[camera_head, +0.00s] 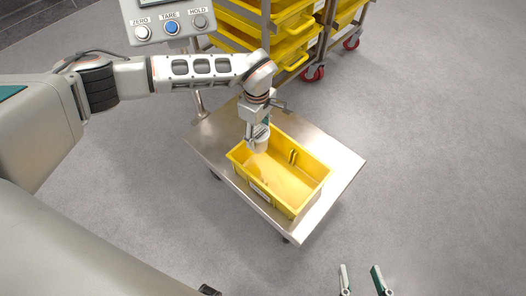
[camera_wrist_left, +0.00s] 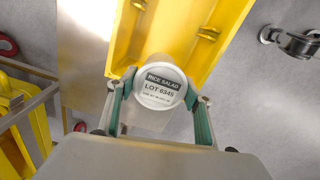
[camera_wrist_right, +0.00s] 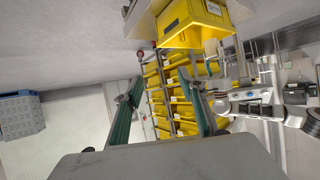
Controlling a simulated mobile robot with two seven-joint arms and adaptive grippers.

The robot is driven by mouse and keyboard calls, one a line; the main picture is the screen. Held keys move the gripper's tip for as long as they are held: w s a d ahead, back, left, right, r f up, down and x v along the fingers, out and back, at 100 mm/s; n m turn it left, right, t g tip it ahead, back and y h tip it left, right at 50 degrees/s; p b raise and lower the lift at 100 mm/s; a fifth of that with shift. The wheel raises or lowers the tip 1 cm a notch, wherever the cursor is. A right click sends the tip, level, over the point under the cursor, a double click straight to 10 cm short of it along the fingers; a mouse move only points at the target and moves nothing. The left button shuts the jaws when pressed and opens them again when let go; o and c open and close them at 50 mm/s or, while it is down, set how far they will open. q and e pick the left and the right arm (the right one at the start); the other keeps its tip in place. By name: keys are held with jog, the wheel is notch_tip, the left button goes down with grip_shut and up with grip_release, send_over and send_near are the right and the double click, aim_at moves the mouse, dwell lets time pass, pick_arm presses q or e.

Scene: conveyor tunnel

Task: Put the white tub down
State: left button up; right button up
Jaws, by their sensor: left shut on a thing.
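In the left wrist view, the tub's lid (camera_wrist_left: 160,88) reads "RICE SALAD" and "LOT 6345", with a green finger on each side. The tub overlaps the crate's end; I cannot tell whether its base touches the crate floor. The rest of the crate looks empty. My right gripper (camera_head: 360,268) is open and empty, off to the lower right, away from the cart.
The crate stands on a steel cart (camera_head: 343,163) with bare top around it. A scale panel (camera_head: 168,22) with ZERO, TARE and HOLD buttons stands behind. A wheeled rack (camera_head: 318,45) of yellow crates is at the back. The floor at right is clear.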

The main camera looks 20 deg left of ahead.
pick_arm(q)
notch_tip(320, 180, down, 5)
jog(key=shift+f+b, duration=0.1)
jog(key=shift+b, duration=0.55)
jog(key=shift+f, duration=0.1)
jog(key=f+b, duration=0.1)
jog(key=f, duration=0.1)
jog(key=f+b, duration=0.1)
jog(key=f, duration=0.2)
jog(key=shift+s+f, duration=0.2)
jog(key=shift+f, duration=0.1)
jog(key=shift+w+f, duration=0.15)
jog(key=shift+w+r, duration=0.1)
jog(key=shift+r, duration=0.2)
pick_arm(e)
jog(key=a+m, duration=0.2)
jog(key=a, duration=0.1)
jog(key=a+m+y, duration=0.1)
jog(key=shift+s+a+r+t, duration=0.25)
jog(key=shift+a+r+t, duration=0.05)
jog(key=shift+a+r, duration=0.05)
pick_arm(q)
jog(key=shift+f, duration=0.1)
jog(key=o, duration=1.6)
jog(key=shift+f, duration=0.1)
pick_arm(e)
jog(key=shift+d+f, duration=0.1)
jog(key=shift+d, duration=0.05)
